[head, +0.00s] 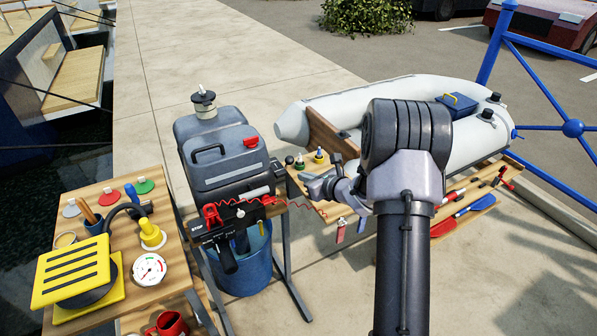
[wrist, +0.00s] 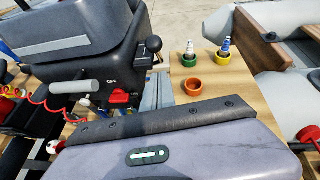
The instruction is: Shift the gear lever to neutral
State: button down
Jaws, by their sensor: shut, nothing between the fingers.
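The gear lever is on the side of the dark grey outboard motor. Its round black knob (wrist: 153,44) and short stem stand out beside the motor cowl in the wrist view. In the head view a small black knob (head: 289,160) shows just right of the motor and appears to be the same lever. Its exact shift position is not clear. My gripper (head: 318,187) is shut and empty, to the right of the motor and a little nearer than the knob. It appears apart from the lever. My gripper's grey body fills the bottom of the wrist view; its fingertips cannot be made out there.
The motor (head: 222,150) has a tiller with a red coiled cord (head: 258,203). Behind my gripper, a wooden bench holds small coloured cups (wrist: 193,87). A grey inflatable boat (head: 300,120) lies beyond. A cluttered table (head: 185,265) stands left; a blue bucket (head: 245,270) is below the motor.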

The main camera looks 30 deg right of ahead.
jog(key=w, duration=0.1)
jog(key=w+r, duration=0.1)
jog(key=w, duration=0.1)
jog(key=shift+w+a+r, duration=0.25)
jog(key=shift+w+a, duration=0.05)
jog(key=shift+a, duration=0.1)
